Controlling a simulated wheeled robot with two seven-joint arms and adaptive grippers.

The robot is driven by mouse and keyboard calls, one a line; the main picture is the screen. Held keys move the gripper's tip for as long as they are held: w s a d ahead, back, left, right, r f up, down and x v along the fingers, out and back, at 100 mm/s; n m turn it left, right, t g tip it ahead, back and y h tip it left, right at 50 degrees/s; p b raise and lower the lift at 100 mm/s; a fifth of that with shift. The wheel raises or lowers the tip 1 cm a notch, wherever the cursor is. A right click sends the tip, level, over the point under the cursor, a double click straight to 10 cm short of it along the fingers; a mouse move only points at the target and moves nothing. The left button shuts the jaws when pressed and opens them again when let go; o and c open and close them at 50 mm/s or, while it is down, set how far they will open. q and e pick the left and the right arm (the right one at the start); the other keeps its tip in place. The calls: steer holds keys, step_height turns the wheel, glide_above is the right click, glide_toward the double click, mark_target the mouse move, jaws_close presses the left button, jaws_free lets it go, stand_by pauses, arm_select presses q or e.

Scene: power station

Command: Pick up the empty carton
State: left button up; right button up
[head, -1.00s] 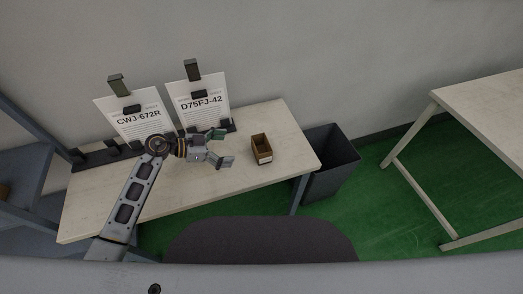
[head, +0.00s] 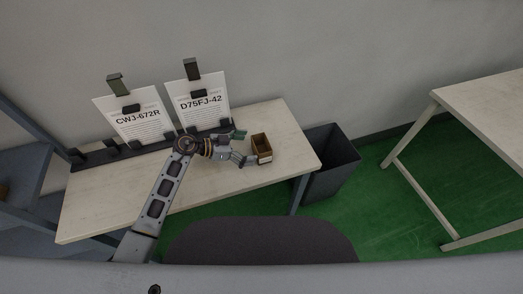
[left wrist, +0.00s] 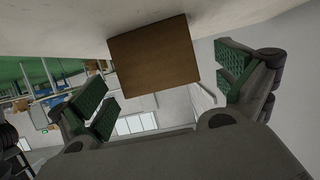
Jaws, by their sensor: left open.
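The empty carton (head: 262,149) is a small open-topped brown box standing upright on the right part of the table. A pale label shows low on its front. My left gripper (head: 242,147) is open just left of the carton, with its fingers pointing at it. In the left wrist view the carton (left wrist: 154,55) shows as a plain brown face ahead of and between the open green-padded fingers (left wrist: 170,85). The fingers do not appear to touch it. My right gripper is not in view.
The carton stands on a pale table (head: 215,180). Two clipboards with sheets, CWJ-672R (head: 137,122) and D75FJ-42 (head: 205,108), stand at its back. A dark bin (head: 332,165) is at its right end. A dark chair (head: 260,240) is in front.

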mark_target(254, 148)
arm_select(q)
steer(key=shift+d+f, duration=0.1)
steer(key=shift+d, duration=0.15)
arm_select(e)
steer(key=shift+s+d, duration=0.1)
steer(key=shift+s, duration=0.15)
arm_select(q)
steer(key=shift+x, duration=2.55)
steer(key=shift+s, duration=0.15)
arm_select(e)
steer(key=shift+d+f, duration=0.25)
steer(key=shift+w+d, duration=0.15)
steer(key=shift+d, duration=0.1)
